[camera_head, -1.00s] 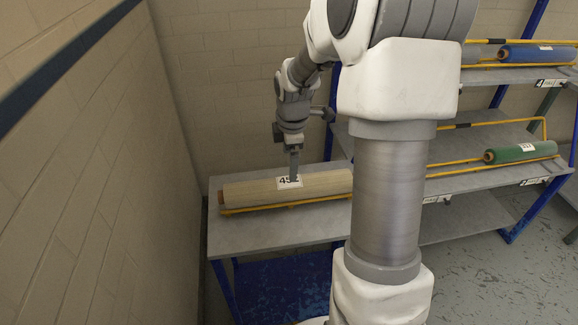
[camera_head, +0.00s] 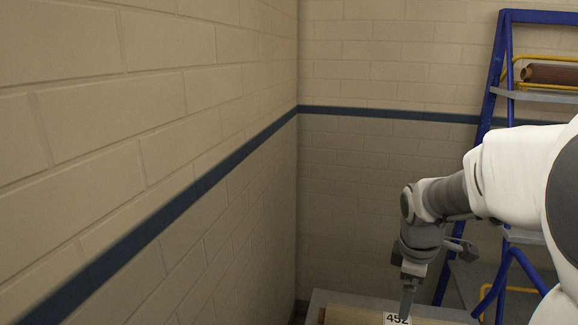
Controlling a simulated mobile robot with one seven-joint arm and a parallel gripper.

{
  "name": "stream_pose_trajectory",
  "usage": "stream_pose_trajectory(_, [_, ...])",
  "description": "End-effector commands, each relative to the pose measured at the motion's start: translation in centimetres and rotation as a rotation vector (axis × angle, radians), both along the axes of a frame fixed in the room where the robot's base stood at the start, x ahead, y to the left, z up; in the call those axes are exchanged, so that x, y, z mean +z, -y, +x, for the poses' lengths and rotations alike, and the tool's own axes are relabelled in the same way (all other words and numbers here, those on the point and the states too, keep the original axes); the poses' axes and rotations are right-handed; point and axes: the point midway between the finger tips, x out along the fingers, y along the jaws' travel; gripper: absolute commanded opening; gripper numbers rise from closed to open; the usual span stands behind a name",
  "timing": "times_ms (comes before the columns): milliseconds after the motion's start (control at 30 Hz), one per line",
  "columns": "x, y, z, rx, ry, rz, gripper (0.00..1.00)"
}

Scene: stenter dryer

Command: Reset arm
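My arm comes in from the right edge and bends down to my gripper (camera_head: 406,300), which is near the bottom of the view. The fingers point down at the label marked 452 on a beige fabric roll (camera_head: 360,317). The fingers show edge-on as one narrow shape, so I cannot tell whether they are open or shut. Whether they touch the roll is also unclear. The roll lies on a grey table (camera_head: 330,298), and most of both is cut off by the bottom edge.
A brick wall (camera_head: 120,150) with a blue stripe runs close along the left and meets the back wall in a corner. A blue-framed rack (camera_head: 497,70) stands at the right, with a brown roll (camera_head: 555,74) in a yellow holder on its upper shelf.

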Motion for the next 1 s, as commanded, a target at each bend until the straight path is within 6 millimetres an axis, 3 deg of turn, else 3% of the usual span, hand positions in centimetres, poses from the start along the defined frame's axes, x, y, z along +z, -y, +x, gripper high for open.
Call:
stream_pose_trajectory(33, [2.3, -0.7, -1.3, -0.038, 0.017, -0.008, 1.00])
stream_pose_trajectory(200, [6.7, -2.4, -5.9, -0.203, 0.069, -0.002, 1.00])
stream_pose_trajectory(500, [12.3, -6.5, -12.9, -0.587, 0.230, 0.171, 1.00])
stream_pose_trajectory(733, [14.4, -9.6, -16.3, -0.877, 0.317, 0.397, 1.00])
stream_pose_trajectory(1000, [14.8, -10.7, -17.5, -0.990, 0.331, 0.490, 1.00])
